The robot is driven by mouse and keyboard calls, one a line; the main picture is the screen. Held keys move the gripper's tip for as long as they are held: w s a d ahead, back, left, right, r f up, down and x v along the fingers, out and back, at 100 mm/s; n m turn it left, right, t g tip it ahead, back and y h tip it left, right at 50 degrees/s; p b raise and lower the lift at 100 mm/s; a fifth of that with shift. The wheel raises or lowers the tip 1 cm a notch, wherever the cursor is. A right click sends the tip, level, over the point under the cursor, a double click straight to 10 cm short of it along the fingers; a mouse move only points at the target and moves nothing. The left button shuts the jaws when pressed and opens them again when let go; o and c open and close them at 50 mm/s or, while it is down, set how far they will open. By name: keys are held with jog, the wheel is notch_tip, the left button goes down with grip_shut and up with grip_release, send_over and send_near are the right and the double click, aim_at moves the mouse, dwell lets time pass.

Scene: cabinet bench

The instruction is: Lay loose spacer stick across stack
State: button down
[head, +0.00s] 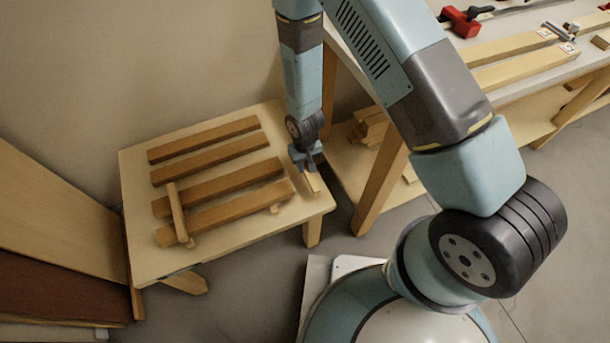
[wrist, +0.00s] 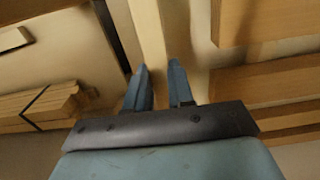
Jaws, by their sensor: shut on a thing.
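My gripper (head: 306,166) is shut on a pale spacer stick (head: 313,184) at the right end of the low table. In the wrist view the stick (wrist: 151,38) runs away from between my two blue fingertips (wrist: 160,85). The stack seems to be the two brown boards (head: 222,206) at the near side of the table. Another pale stick (head: 177,212) lies across their left ends. A small pale stick end (head: 275,208) pokes out at their right near edge. Whether the held stick touches the table is unclear.
Two more brown boards (head: 205,138) lie on the far part of the low table (head: 137,167). A workbench (head: 365,185) stands close on the right, with a strapped wood bundle (wrist: 40,103) on its lower shelf. Large panels (head: 50,215) lean at the left.

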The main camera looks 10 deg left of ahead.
aim_at(305, 166)
jog(key=shift+r, duration=2.75)
